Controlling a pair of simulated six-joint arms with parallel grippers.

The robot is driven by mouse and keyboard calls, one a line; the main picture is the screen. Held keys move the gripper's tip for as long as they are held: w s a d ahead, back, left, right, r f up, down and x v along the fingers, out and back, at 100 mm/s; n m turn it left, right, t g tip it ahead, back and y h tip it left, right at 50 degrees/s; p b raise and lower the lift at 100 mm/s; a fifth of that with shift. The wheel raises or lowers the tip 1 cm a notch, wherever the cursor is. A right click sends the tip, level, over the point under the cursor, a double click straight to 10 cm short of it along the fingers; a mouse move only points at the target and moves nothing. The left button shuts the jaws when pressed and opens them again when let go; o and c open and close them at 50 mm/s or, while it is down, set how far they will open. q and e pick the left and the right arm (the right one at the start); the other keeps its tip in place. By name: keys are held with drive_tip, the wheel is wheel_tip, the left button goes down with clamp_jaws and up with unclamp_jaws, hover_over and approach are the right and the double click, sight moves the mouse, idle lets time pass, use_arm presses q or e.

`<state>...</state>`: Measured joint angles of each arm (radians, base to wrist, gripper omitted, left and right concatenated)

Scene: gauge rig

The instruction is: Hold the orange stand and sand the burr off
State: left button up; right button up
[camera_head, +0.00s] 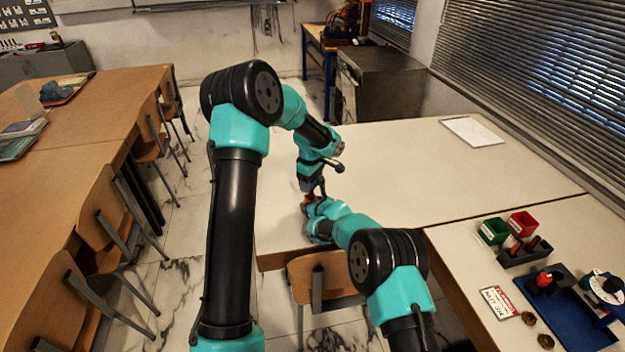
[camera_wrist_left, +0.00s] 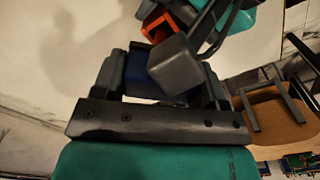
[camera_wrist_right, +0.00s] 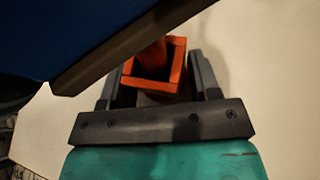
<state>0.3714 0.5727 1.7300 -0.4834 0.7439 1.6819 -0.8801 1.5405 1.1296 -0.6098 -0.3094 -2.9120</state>
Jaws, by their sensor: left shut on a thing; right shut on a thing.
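The orange stand (camera_wrist_right: 180,72) is held between the fingers of my right gripper (camera_wrist_right: 155,76). It looks like an open square frame with an orange upright inside. In the head view only a small orange patch (camera_head: 309,197) shows between the two grippers. My left gripper (camera_wrist_left: 162,74) is shut on a blue block (camera_wrist_left: 138,70), above the stand. A grey box-shaped part hides some of that block. In the right wrist view the blue block (camera_wrist_right: 75,35), with a brown edge, looms close at upper left. The burr cannot be made out.
Both grippers work over the near left part of the white table (camera_head: 400,180). At the right are a green bin (camera_head: 493,231), a red bin (camera_head: 522,224), a dark rack (camera_head: 525,255), a blue tray (camera_head: 590,325) and a label card (camera_head: 500,302). The table's middle is clear.

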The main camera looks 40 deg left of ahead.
use_arm(q)
drive_tip(key=shift+s+d+f, duration=0.15)
drive_tip(key=shift+s+f, duration=0.05)
drive_tip(key=shift+s, duration=0.35)
drive_tip(key=shift+s+d+f, duration=0.1)
drive_tip(key=shift+s+f, duration=0.05)
drive_tip(key=shift+s, duration=0.4)
drive_tip(key=shift+w+a, duration=0.15)
drive_tip(key=shift+w, duration=0.65)
drive_tip(key=shift+w+r, duration=0.1)
drive_tip(key=shift+w+a+r, duration=0.1)
drive_tip(key=shift+w+r, duration=0.4)
drive_tip(key=shift+r, duration=0.4)
drive_tip(key=shift+w+a+r, duration=0.1)
drive_tip(key=shift+w+r, duration=0.45)
drive_tip(key=shift+r, duration=0.3)
drive_tip(key=shift+w+a+r, duration=0.1)
drive_tip(key=shift+w+r, duration=0.4)
drive_tip(key=shift+r, duration=0.4)
